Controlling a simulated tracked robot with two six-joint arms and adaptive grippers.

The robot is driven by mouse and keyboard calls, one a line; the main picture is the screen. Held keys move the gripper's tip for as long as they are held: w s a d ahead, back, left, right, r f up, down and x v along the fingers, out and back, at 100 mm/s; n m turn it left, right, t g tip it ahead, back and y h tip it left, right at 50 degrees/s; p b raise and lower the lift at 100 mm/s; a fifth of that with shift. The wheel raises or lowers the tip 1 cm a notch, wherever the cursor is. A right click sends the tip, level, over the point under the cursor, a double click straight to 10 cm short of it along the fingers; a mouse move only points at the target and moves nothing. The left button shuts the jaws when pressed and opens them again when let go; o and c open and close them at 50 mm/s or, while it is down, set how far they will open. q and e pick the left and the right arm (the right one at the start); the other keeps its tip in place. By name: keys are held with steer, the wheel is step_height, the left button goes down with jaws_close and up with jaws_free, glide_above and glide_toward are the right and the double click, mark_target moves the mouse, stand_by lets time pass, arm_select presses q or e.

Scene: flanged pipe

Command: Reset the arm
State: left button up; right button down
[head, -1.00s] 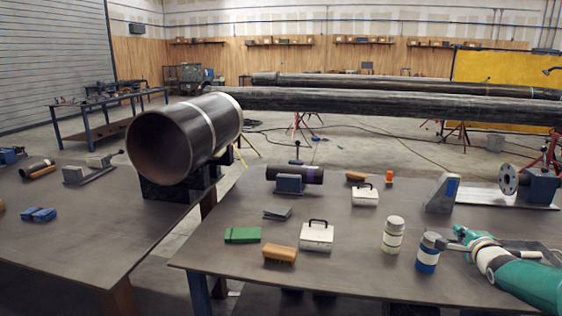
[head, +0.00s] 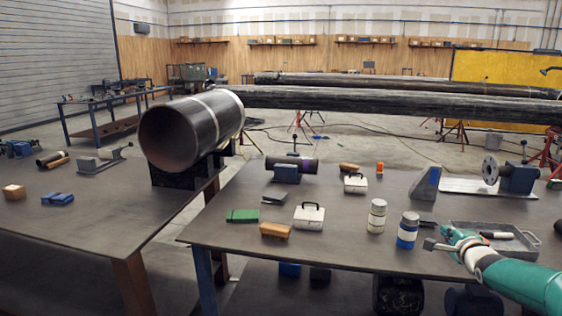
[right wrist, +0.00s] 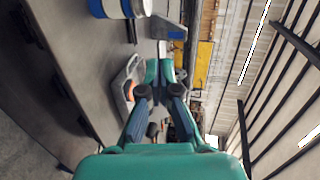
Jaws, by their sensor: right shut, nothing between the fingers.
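My right arm (head: 520,280), green with a white band, comes in from the lower right in the head view. Its right gripper (head: 436,243) is over the front edge of the right table, just right of the blue-and-white jar (head: 408,230). The right wrist view shows the same gripper (right wrist: 160,92) with its dark-jointed fingers together and nothing between them. The jar (right wrist: 120,8) is at the top of that view, apart from the fingers. My left gripper is not in view.
A grey tray (head: 460,228) with items in it lies behind the right gripper. A cream jar (head: 377,216), white case (head: 309,216), brush (head: 276,230) and green box (head: 242,215) stand left of it. A flanged pipe piece (head: 492,168) is at the back right.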

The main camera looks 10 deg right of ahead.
steer(key=w+a+f+n+g+y, duration=0.1)
steer(key=w+a+f+y, duration=0.3)
steer(key=a+f, duration=0.95)
steer(key=s+a+f+n+g+y, duration=0.2)
steer(key=a+f, duration=0.5)
steer(key=a, duration=0.1)
steer(key=s+a+f+n+g+y, duration=0.1)
steer(key=s+a+f+g, duration=0.15)
steer(key=a+f, duration=0.55)
steer(key=s+a+f+n+g+y, duration=0.1)
steer(key=s+a+f+n+g, duration=0.15)
steer(key=s+a+f, duration=0.4)
steer(key=s+a+f+n+g+y, duration=0.1)
steer(key=s+a+f+n, duration=0.2)
steer(key=s+a, duration=0.55)
steer(key=s+a+f+n+g, duration=0.1)
steer(key=s+n+g, duration=0.1)
steer(key=s+n, duration=0.3)
steer(key=s+a+f+n+g, duration=0.1)
steer(key=s+n, duration=0.4)
steer(key=s, duration=0.6)
steer(key=shift+s+a+n+g+y, duration=0.2)
steer(key=shift+a+n+g+y, duration=0.15)
steer(key=shift+a+g, duration=0.25)
steer(key=shift+d, duration=0.15)
